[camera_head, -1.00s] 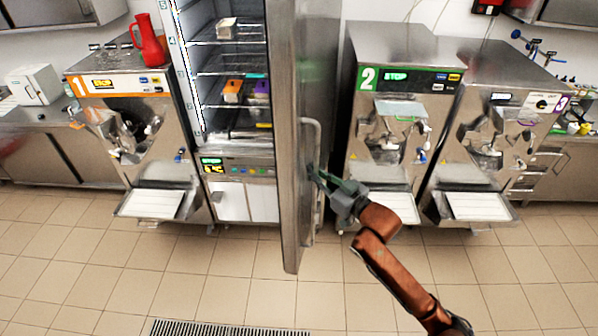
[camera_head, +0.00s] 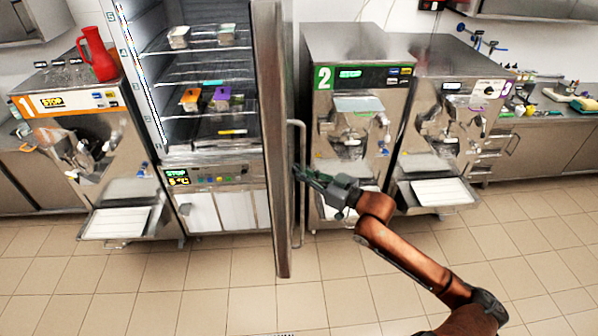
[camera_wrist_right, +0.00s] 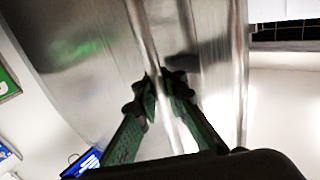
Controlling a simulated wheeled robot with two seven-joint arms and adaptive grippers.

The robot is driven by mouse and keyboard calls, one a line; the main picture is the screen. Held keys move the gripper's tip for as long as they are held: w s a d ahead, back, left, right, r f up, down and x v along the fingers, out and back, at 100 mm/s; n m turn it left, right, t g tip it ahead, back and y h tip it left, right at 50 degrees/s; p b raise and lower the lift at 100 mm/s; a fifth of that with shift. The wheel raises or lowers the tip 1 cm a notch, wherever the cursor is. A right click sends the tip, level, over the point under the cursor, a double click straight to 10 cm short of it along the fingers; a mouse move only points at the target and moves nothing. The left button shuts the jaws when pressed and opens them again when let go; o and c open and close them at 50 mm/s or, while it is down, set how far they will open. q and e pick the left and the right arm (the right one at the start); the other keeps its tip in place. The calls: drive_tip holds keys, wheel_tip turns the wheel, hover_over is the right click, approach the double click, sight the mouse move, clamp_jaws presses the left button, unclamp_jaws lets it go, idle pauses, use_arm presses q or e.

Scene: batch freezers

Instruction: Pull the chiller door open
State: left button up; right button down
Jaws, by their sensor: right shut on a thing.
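The chiller door (camera_head: 272,130) stands open and shows nearly edge-on in the head view, to the right of the lit, shelved chiller interior (camera_head: 205,100). Its vertical bar handle (camera_head: 302,225) is on the door's right-hand side. My right gripper (camera_head: 299,172) reaches in from the right and is shut on the handle at about mid-height. In the right wrist view the handle bar (camera_wrist_right: 147,45) runs between the two green fingers (camera_wrist_right: 163,95), against the brushed metal door (camera_wrist_right: 85,50). My left gripper is not in view.
Machine 1 (camera_head: 75,103) with a red jug (camera_head: 97,55) on top stands left of the chiller. Machine 2 (camera_head: 350,75) and another machine (camera_head: 450,90) stand to the right, with trays jutting out low. The tiled floor (camera_head: 370,290) in front is clear.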

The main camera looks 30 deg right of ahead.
drive_tip(key=shift+a+f, duration=0.25)
drive_tip(key=shift+f, duration=0.25)
drive_tip(key=c, duration=2.4)
unclamp_jaws()
drive_tip(key=shift+s, duration=0.15)
drive_tip(key=o, duration=0.4)
drive_tip(key=shift+s+a+r, duration=0.1)
drive_tip(key=shift+s+r, duration=0.1)
drive_tip(key=shift+r, duration=0.2)
drive_tip(key=shift+w, duration=0.15)
drive_tip(key=shift+v, duration=6.05)
drive_tip(key=shift+c, duration=0.4)
